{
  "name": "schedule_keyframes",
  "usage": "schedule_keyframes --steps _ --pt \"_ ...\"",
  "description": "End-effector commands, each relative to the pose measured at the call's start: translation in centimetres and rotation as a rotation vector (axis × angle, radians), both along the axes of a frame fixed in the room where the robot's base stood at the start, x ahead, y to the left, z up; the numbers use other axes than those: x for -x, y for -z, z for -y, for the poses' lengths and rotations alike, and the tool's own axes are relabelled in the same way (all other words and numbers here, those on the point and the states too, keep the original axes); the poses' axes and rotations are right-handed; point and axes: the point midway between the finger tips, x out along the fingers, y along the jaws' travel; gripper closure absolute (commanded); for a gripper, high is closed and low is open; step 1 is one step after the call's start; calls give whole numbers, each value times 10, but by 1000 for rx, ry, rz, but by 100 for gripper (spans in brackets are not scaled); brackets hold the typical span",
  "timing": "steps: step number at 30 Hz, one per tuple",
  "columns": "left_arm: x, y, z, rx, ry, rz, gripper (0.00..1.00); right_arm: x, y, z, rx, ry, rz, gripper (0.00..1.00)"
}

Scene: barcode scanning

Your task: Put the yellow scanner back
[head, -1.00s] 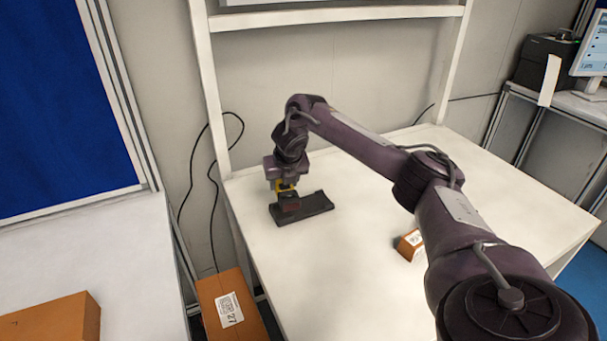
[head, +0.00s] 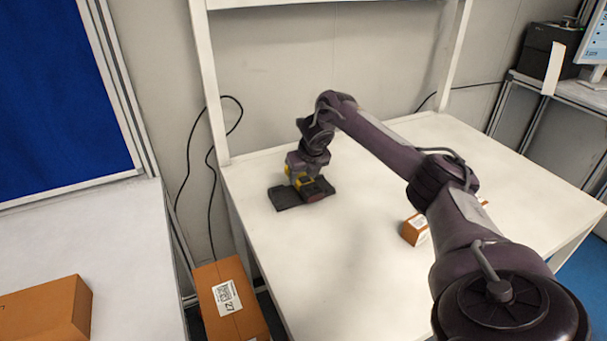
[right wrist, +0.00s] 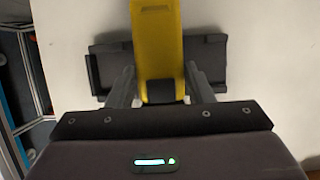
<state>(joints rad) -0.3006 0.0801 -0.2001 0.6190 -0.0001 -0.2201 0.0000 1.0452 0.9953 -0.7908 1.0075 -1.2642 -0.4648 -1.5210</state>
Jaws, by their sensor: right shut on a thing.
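The yellow scanner (head: 303,180) is held by my right gripper (head: 308,182) at the far left part of the white table. In the right wrist view the scanner (right wrist: 158,45) sits between the two grey fingers of my gripper (right wrist: 160,88), which is shut on it. The black holder (head: 285,198) lies flat on the table. It also shows in the right wrist view (right wrist: 210,65), behind the scanner. The scanner is over the right part of the holder in the head view; whether it touches the holder I cannot tell. My left gripper is not in view.
A small orange box (head: 414,230) lies on the white table (head: 345,270), partly behind my right arm. A larger labelled box (head: 230,305) stands left of the table, and another box (head: 45,310) is on the left surface. The table's front middle is clear.

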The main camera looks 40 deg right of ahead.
Motion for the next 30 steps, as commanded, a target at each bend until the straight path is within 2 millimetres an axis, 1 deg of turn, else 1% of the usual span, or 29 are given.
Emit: schedule_keyframes --steps 1,4,17,30 --pt "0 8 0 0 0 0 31 0 8 0 -1 1 2 83" --pt "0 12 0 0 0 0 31 -1 12 0 0 1 2 83" --pt "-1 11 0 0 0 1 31 0 12 0 0 1 2 83" --pt "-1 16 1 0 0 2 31 0 20 0 0 1 1 83"
